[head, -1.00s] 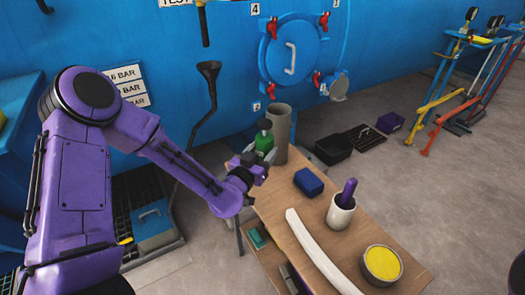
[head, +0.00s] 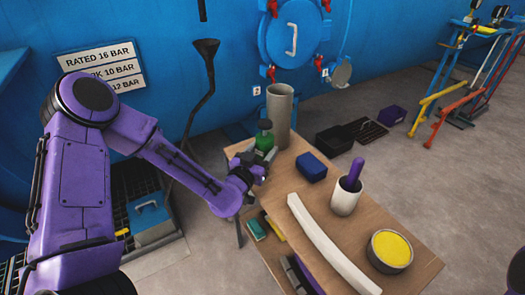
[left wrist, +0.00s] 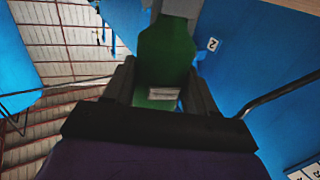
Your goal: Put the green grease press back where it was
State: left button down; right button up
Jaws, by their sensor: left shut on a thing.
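The green grease press (head: 265,138) has a dark top and is near the far left end of the wooden table, close to the grey cylinder. My left gripper (head: 256,163) is shut on it. In the left wrist view the green body (left wrist: 165,62) sits between the two dark fingers (left wrist: 160,88), with a pale label low on it. I cannot tell whether its base touches the table, as the gripper hides it. My right gripper does not show clearly; only a dark purple part is at the lower right edge.
The wooden table (head: 330,200) holds a tall grey cylinder (head: 280,112), a blue block (head: 311,166), a white cup (head: 345,198) with a purple handle, a curved white strip (head: 325,243) and a yellow-filled tin (head: 390,250). A blue wall with a round hatch (head: 293,28) stands behind.

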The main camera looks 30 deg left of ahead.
pick_arm(q)
jog(key=shift+f+b, duration=0.55)
jog(key=shift+c, duration=1.3)
grip_release()
jog(key=shift+s, duration=0.1)
